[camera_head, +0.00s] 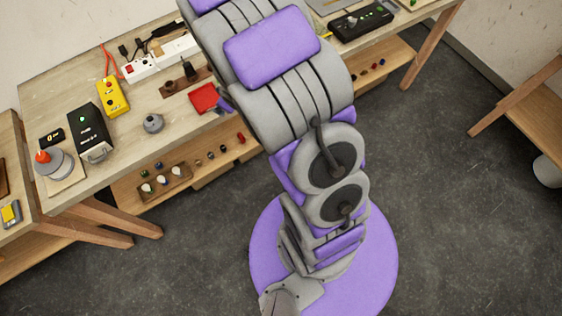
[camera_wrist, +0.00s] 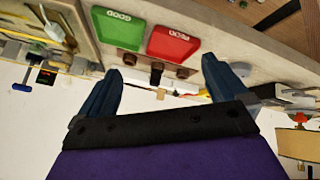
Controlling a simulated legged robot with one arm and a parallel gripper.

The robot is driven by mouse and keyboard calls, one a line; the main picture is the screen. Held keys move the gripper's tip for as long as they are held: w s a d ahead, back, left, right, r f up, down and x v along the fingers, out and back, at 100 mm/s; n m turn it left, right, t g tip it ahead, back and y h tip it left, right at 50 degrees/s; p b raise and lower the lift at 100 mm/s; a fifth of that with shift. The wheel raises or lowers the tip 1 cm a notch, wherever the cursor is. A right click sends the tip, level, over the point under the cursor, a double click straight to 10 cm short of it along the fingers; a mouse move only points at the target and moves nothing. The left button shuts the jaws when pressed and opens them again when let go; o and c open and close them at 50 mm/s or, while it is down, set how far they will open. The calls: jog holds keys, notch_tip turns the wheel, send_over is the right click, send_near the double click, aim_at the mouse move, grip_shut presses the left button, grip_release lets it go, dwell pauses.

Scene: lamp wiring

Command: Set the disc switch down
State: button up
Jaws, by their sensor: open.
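My gripper (camera_wrist: 163,68) is open in the wrist view, with its two blue fingers wide apart and nothing held between them. In the head view my arm hides the gripper. A small brown strip with dark pieces (camera_wrist: 157,72) shows between the fingers, beyond their tips. In the head view this brown strip (camera_head: 180,82) carries a black upright piece (camera_head: 188,70) and a dark round piece (camera_head: 170,86). A grey round piece with a knob (camera_head: 153,123) rests on the bench near its front edge. I cannot tell for sure which piece is the disc switch.
A red tray (camera_head: 204,98) lies right of the brown strip. It also shows in the wrist view (camera_wrist: 173,44), beside a green tray (camera_wrist: 119,27). A yellow box (camera_head: 112,96), a black supply box (camera_head: 90,130) and a white power strip (camera_head: 160,57) stand on the bench (camera_head: 125,140).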

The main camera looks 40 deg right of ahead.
jog(key=s+d+r+m+g+h, duration=0.2)
jog(key=s+r+m+g, duration=0.15)
jog(key=s+r, duration=0.85)
jog(key=s+a+r+g, duration=0.2)
jog(key=s, duration=0.5)
jog(key=s+a+r+m+g+y, duration=0.1)
jog(key=s+a+r+g, duration=0.1)
jog(key=s, duration=0.6)
jog(key=s+a+r+m+g+y, duration=0.1)
jog(key=s+a+r+g, duration=0.1)
jog(key=s, duration=0.6)
jog(key=shift+a+r, duration=0.3)
jog(key=shift+r, duration=0.6)
